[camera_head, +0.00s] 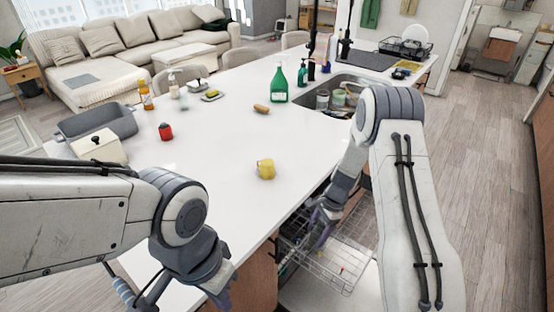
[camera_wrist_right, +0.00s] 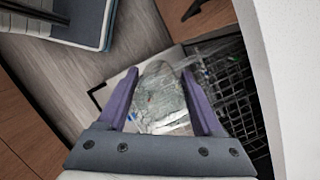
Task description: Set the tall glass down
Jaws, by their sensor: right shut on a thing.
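My right gripper (camera_wrist_right: 161,92) is shut on the tall glass (camera_wrist_right: 160,100), a clear see-through shape between the purple fingers in the right wrist view. In the head view my right gripper (camera_head: 318,225) is low beside the island, over a wire dish rack (camera_head: 345,262). The glass is hard to make out in that view. The rack also shows in the right wrist view (camera_wrist_right: 235,95), to the right of the glass. My left gripper (camera_head: 222,290) is at the bottom of the head view, near the counter's front edge; its fingertips are not clear.
The sink (camera_head: 335,92) holds several dishes.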

